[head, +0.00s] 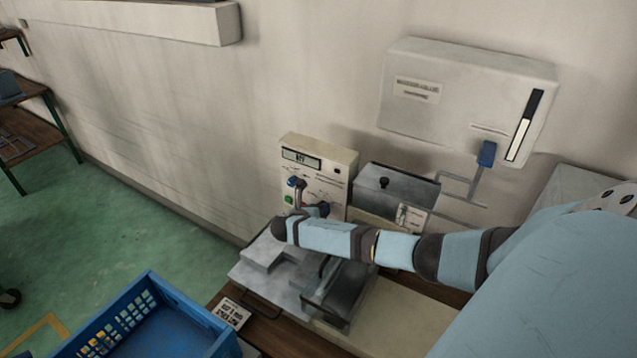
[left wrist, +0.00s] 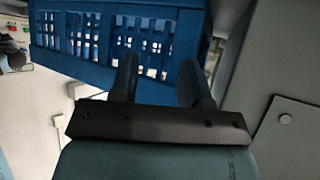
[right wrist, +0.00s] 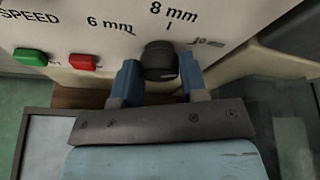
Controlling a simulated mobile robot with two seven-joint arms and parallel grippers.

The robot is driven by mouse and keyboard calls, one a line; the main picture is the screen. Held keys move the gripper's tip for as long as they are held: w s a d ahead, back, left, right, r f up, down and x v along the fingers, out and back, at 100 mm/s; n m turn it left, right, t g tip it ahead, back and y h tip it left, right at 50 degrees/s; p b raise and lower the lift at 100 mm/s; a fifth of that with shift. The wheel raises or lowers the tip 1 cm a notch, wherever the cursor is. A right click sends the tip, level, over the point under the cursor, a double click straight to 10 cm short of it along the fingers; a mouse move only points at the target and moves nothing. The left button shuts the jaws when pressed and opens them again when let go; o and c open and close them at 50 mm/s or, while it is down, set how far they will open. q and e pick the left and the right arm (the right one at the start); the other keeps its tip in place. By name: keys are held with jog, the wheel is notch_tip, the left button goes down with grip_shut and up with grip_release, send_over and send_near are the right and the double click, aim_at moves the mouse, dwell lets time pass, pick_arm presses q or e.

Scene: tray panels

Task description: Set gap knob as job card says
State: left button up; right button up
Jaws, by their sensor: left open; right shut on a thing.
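The dark gap knob (right wrist: 160,60) is on the pale control panel, directly under the 8 mm mark. The 6 mm mark is to its left and a 10 mm mark to its right; I cannot make out a pointer on the knob. My right gripper (right wrist: 157,80) is shut on the knob, one blue finger on each side. In the head view my right arm reaches across to the panel (head: 342,160). A white printed card (head: 231,312) lies on the bench, its text too small to read. My left gripper (left wrist: 156,82) is open and empty by a blue crate (left wrist: 75,30).
Green (right wrist: 30,57) and red (right wrist: 84,62) buttons sit left of the knob. The blue crate (head: 195,317) is at the front. A white wall box (head: 465,100) hangs at the right.

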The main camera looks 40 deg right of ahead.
jog(key=n+g+h, duration=0.1)
jog(key=n, duration=0.1)
jog(key=n+g+h, duration=0.1)
jog(key=n, duration=0.2)
jog(key=n+g, duration=0.1)
jog(key=n, duration=0.2)
jog(key=shift+w+f+g+h, duration=0.15)
jog(key=shift+w+g+h, duration=0.05)
jog(key=shift+g+h, duration=0.2)
dwell(0.5)
jog(key=o, duration=0.9)
jog(key=a, duration=0.4)
jog(key=a+r, duration=0.1)
jog(key=a, duration=0.4)
jog(key=w+a+b, duration=0.1)
jog(key=a, duration=0.3)
jog(key=shift+a+r, duration=0.35)
jog(key=shift+a, duration=0.05)
